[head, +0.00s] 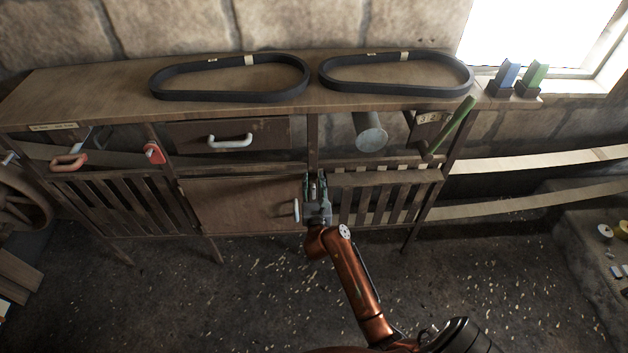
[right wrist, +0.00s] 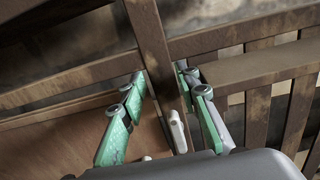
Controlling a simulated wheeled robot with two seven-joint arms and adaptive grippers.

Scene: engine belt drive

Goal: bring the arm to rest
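My right arm reaches up from the bottom of the head view. Its gripper (head: 316,183) is in front of the wooden cabinet, beside the white handle (head: 297,210) of the lower middle door (head: 245,203). In the right wrist view the green-sided fingers of the gripper (right wrist: 160,84) are spread apart. A wooden post (right wrist: 153,50) and the white handle (right wrist: 177,131) show between them. I see nothing held, and I cannot tell whether the fingers touch the cabinet. My left gripper is out of view.
Two black belts (head: 230,97) (head: 395,90) lie on the cabinet top (head: 310,107). A grey cylinder (head: 370,132) and a green bar (head: 450,125) stick out at the right. Red handles (head: 70,162) (head: 154,153) are at the left. The floor (head: 240,290) in front is open.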

